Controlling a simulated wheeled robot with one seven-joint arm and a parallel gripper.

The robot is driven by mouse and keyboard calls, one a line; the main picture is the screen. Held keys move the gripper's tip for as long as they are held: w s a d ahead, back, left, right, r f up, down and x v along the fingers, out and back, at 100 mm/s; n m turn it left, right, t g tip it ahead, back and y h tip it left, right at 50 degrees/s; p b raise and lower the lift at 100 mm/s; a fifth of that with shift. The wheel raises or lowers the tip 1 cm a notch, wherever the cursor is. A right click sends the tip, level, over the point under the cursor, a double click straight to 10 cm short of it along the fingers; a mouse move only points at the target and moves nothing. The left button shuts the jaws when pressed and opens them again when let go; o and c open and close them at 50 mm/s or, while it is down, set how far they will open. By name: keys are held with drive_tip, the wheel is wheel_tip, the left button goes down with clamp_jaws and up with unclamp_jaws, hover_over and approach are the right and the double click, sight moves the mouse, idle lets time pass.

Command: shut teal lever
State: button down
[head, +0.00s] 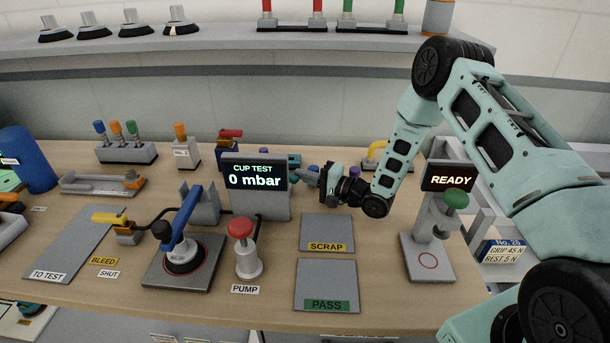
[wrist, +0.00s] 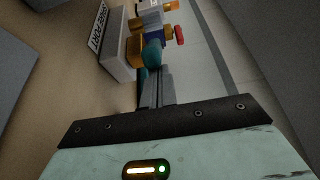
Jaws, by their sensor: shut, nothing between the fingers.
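A small teal part, which looks like the teal lever (head: 294,160), shows just behind the right edge of the display box in the head view. In the wrist view the teal lever (wrist: 152,54) is at the tips of my fingers, beside an orange-yellow part. My gripper (head: 309,174) is shut and empty, pointing left, close to the lever. It also shows in the wrist view (wrist: 154,72), fingers together. I cannot tell whether the fingertips touch the lever. The display box hides much of its mount in the head view.
The display box (head: 259,201) reads 0 mbar. The red pump button (head: 240,229), the suction cup stand with a blue lever (head: 178,222) and the yellow bleed handle (head: 108,218) stand in front. The scrap pad (head: 326,228) and pass pad (head: 326,281) are bare.

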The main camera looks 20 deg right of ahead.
sight(296, 182)
drive_tip(key=shift+s+a+m+t+h, duration=0.35)
drive_tip(key=shift+m+t+h, duration=0.15)
drive_tip(key=shift+m+h, duration=0.15)
drive_tip(key=shift+s+a+m+t+h, duration=0.25)
drive_tip(key=shift+s+m+t+h, duration=0.1)
drive_tip(key=shift+m+t+h, duration=0.25)
drive_tip(key=m+h, duration=0.1)
drive_tip(key=s+a+m+t+h+b, duration=0.1)
drive_tip(key=h, duration=0.1)
drive_tip(key=shift+a+f+t+h+b, duration=0.1)
drive_tip(key=shift+a+t+h+b, duration=0.1)
drive_tip(key=shift+t+h+b, duration=0.1)
drive_tip(key=shift+s+a+b, duration=0.2)
drive_tip(key=shift+a+b, duration=0.3)
drive_tip(key=shift+a, duration=0.15)
drive_tip(key=shift+s+a+b, duration=0.2)
drive_tip(key=shift+a+b, duration=0.3)
drive_tip(key=shift+a, duration=0.25)
wheel_tip(296, 182, up, 10)
drive_tip(key=b, duration=0.1)
